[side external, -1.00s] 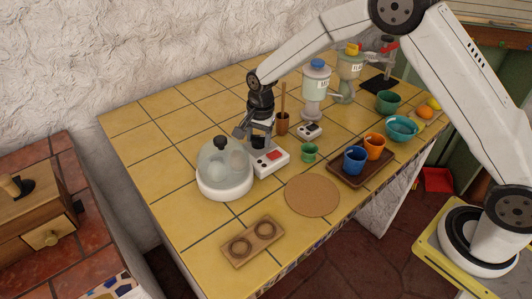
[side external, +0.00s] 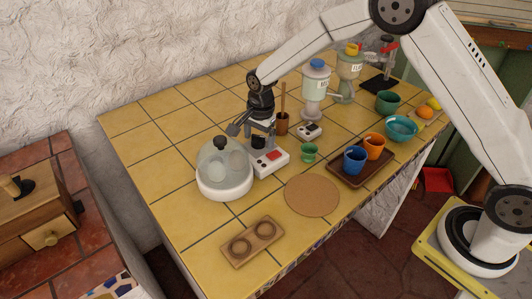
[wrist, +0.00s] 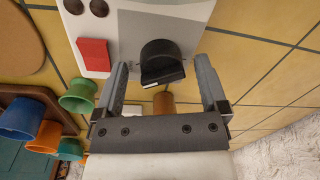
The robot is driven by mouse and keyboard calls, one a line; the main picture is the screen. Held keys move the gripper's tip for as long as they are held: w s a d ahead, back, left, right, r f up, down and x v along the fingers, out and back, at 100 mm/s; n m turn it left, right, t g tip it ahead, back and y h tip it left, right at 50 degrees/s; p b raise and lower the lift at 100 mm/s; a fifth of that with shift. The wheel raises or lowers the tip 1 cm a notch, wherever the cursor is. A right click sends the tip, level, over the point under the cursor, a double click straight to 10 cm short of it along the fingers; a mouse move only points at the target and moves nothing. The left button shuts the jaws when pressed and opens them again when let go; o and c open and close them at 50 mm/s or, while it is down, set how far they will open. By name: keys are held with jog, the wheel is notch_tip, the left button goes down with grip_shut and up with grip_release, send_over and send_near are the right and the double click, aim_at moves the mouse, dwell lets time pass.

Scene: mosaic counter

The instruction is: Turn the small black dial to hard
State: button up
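The small black dial (wrist: 160,62) sits on a grey panel of the white control box (wrist: 130,25). A short pale mark shows on the dial's edge facing the gripper in the wrist view. My gripper (wrist: 163,78) is open, with one finger on each side of the dial and visible gaps between. In the side view my gripper (side external: 259,137) is low over the back of the control box (side external: 268,165), and the dial there is mostly hidden. A red button (wrist: 92,55) is on the same box. The box stands against the clear-domed egg cooker (side external: 222,190). Any setting labels cannot be read.
A wooden holder with two rings (side external: 253,241) and a round cork mat (side external: 312,195) lie in front. A green cup (side external: 309,153) and a tray (side external: 342,179) with blue and orange cups are to the right. A brown utensil pot (side external: 282,127) stands close behind the box.

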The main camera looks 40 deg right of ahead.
aim_at(261, 137)
jog(key=shift+r, duration=0.1)
jog(key=shift+s+r, duration=0.15)
jog(key=shift+r, duration=1.75)
jog(key=shift+s+r, duration=0.1)
jog(key=shift+r, duration=1.8)
jog(key=shift+d, duration=0.1)
jog(key=s+d+n+t, duration=0.1)
jog(key=s+d+n, duration=0.2)
jog(key=s+n, duration=0.4)
jog(key=s+d+n, duration=0.4)
jog(key=s+n, duration=0.3)
jog(key=s, duration=0.9)
jog(key=shift+s+f+t, duration=0.2)
jog(key=shift+f+t, duration=0.15)
jog(key=shift+t, duration=0.05)
